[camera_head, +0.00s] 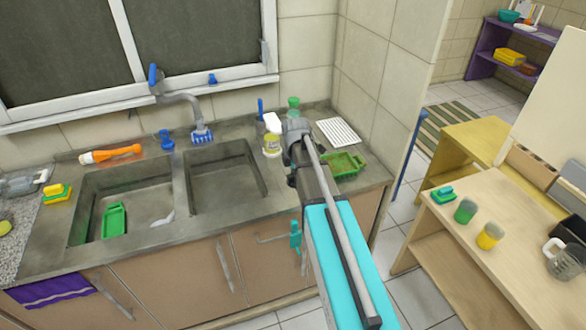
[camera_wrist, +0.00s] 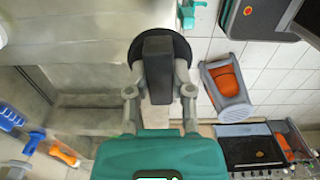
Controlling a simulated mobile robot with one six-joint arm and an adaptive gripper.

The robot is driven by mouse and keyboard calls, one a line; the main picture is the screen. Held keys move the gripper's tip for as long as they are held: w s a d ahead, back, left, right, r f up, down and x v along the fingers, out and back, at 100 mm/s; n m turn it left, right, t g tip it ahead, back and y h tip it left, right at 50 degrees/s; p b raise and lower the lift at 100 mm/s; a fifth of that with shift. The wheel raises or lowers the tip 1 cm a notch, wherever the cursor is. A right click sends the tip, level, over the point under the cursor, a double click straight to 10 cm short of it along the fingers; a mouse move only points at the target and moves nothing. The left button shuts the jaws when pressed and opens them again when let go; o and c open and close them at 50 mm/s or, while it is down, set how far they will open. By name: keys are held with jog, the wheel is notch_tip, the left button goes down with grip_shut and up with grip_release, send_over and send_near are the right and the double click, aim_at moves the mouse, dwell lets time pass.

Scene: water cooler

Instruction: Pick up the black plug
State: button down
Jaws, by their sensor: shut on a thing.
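The black plug (camera_wrist: 152,46) shows in the wrist view as a wide dark disc with a blocky black grip standing out from it. My gripper (camera_wrist: 160,78) is shut on this grip, with one finger on each side. The plug is held at the fingertips and part of its disc is hidden behind the grip. In the head view my arm reaches over the right end of the sink counter. The plug cannot be made out there.
The counter holds two sink basins (camera_head: 222,178), with a blue-headed faucet (camera_head: 201,135) behind. A wooden table (camera_head: 490,215) with cups is at right; tiled floor lies between.

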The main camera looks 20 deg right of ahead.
jog(key=s+a+r+p, duration=0.1)
jog(key=s+r+p, duration=0.1)
jog(key=s, duration=0.5)
jog(key=shift+r, duration=0.55)
jog(key=shift+s, duration=0.15)
